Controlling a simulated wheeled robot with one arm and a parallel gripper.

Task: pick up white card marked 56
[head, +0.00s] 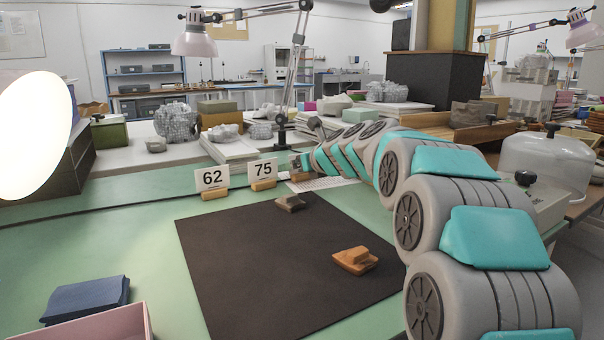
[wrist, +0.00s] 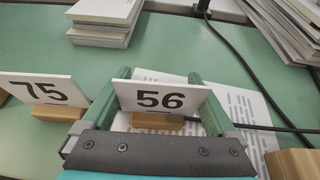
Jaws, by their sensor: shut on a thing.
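The white card marked 56 (wrist: 160,98) stands in a small wooden base (wrist: 157,121) in the wrist view. My gripper (wrist: 158,78) has its green fingers on either side of the card and is shut on it. I cannot tell if the base is off the table. In the head view my arm reaches across the table's right side, and its end is beside the card marked 75 (head: 262,169). The number 56 cannot be read there.
The 75 card (wrist: 42,90) stands close left of the 56 card. The 62 card (head: 212,179) is further left. A printed sheet (wrist: 240,105) lies behind my gripper, with a black cable (wrist: 235,57) across the table. A dark mat (head: 270,262) holds two sherds.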

